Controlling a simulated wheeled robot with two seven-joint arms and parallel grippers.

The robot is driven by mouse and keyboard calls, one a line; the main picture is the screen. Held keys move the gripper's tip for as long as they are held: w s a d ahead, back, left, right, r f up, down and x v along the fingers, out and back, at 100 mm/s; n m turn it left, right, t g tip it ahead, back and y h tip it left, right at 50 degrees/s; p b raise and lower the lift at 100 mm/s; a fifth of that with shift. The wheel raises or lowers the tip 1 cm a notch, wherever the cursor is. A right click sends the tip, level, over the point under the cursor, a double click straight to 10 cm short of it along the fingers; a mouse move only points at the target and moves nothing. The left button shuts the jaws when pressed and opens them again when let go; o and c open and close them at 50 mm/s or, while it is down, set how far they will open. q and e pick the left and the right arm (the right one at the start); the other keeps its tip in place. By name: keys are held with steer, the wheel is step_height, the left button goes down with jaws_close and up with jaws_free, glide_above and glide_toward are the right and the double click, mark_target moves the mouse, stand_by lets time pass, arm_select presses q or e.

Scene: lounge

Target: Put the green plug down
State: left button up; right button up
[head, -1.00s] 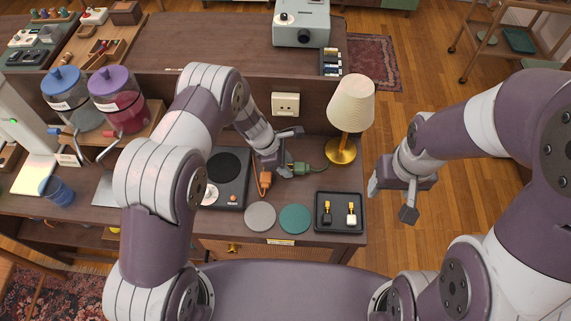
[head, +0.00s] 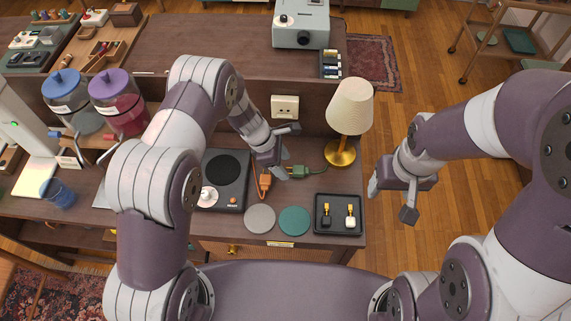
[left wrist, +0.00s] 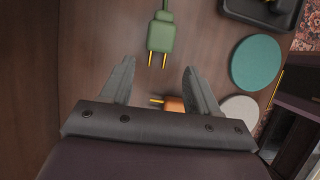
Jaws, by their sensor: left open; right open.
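The green plug (head: 302,171) lies on the counter beside the lamp base. In the left wrist view the green plug (left wrist: 162,32) lies ahead of the fingertips, its two gold prongs pointing back toward the gripper and its cord running away. My left gripper (head: 287,151) is open and apart from the plug. In the left wrist view its two fingers (left wrist: 157,75) are spread with nothing held. An orange plug (head: 265,182) lies just left of the green one; it shows partly between the fingers in the left wrist view (left wrist: 174,104). My right gripper (head: 392,195) is open and empty, off the counter's right side.
A wall socket (head: 285,105) is on the upright panel behind. A lamp (head: 350,112) stands right of the plugs. A grey disc (head: 260,219), a teal disc (head: 294,221) and a black tray (head: 338,227) with two small items lie in front. A hotplate (head: 226,172) is to the left.

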arm_select(q)
steer(key=w+a+r+n+t+y, duration=0.1)
steer(key=a+r+n+t, duration=0.1)
steer(key=a+r+n, duration=0.5)
steer(key=w+r+n+t+y+b, duration=0.1)
steer(key=r+n+t, duration=0.2)
steer(key=r+n, duration=0.55)
steer(key=w+a+r+n+t+y, duration=0.15)
steer(key=a+r+n, duration=0.25)
steer(key=n, duration=0.7)
steer(key=s+a+n+g, duration=0.1)
steer(key=s+n+g, duration=0.1)
steer(key=s+n, duration=0.8)
steer(key=s+a+n+g+y, duration=0.1)
steer(key=s+n+g, duration=0.2)
steer(key=s+n, duration=0.8)
steer(key=n, duration=0.6)
steer(key=shift+a, duration=0.4)
